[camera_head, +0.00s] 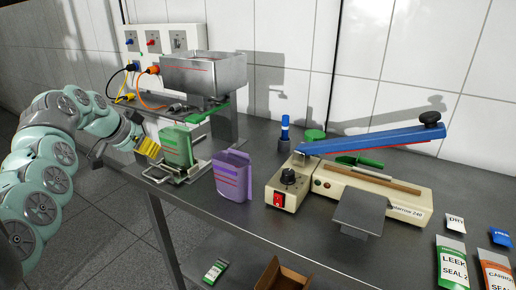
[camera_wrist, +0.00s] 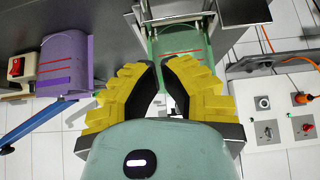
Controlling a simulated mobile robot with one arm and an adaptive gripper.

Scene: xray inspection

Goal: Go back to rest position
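My gripper (camera_head: 149,147), with yellow ribbed fingers, is beside the left side of a green container (camera_head: 178,146) in the head view. The container stands upright on a small metal stand at the table's left end, below the metal hopper (camera_head: 205,74). In the wrist view my gripper (camera_wrist: 160,66) has its two fingertips a narrow gap apart, close to the green container (camera_wrist: 183,46). I see nothing held between them. Whether a fingertip touches the container is unclear.
A purple container (camera_head: 233,176) stands just right of the green one. A heat sealer with a blue arm (camera_head: 370,140) takes up the table's middle right. A blue-capped marker (camera_head: 285,130) stands behind. Labelled pouches (camera_head: 451,265) lie at right. The wall sockets (camera_head: 152,42) have hanging cables.

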